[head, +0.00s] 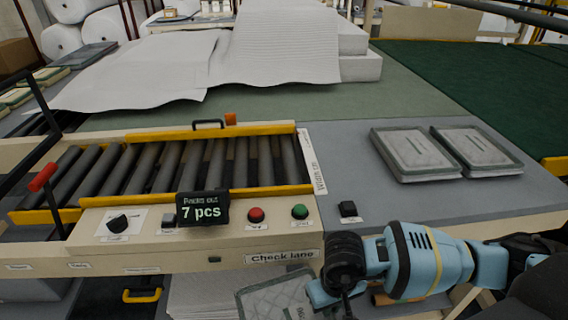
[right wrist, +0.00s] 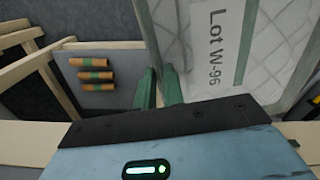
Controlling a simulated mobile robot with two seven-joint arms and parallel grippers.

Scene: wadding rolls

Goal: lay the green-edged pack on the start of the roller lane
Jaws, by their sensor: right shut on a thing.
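My right gripper (head: 318,292) is low in front of the bench, below the lane's front panel. It is shut on the edge of a pack (head: 272,300) with a pale quilted face and a grey-green border. In the right wrist view the green fingers (right wrist: 159,88) pinch the pack's border, and the pack (right wrist: 205,45) shows a label reading "Lot W-96". The pack's lower part is cut off in the head view. The roller lane (head: 180,165), with dark rollers between yellow rails, lies on the bench above and left of the pack. My left gripper is not in view.
Two similar packs (head: 413,153) (head: 476,148) lie on the grey bench right of the lane. A display (head: 202,209) reading "7 pcs" and red and green buttons (head: 300,212) line the lane's front. White wadding (head: 150,70) covers the back. Bare bench (head: 350,190) lies between lane and packs.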

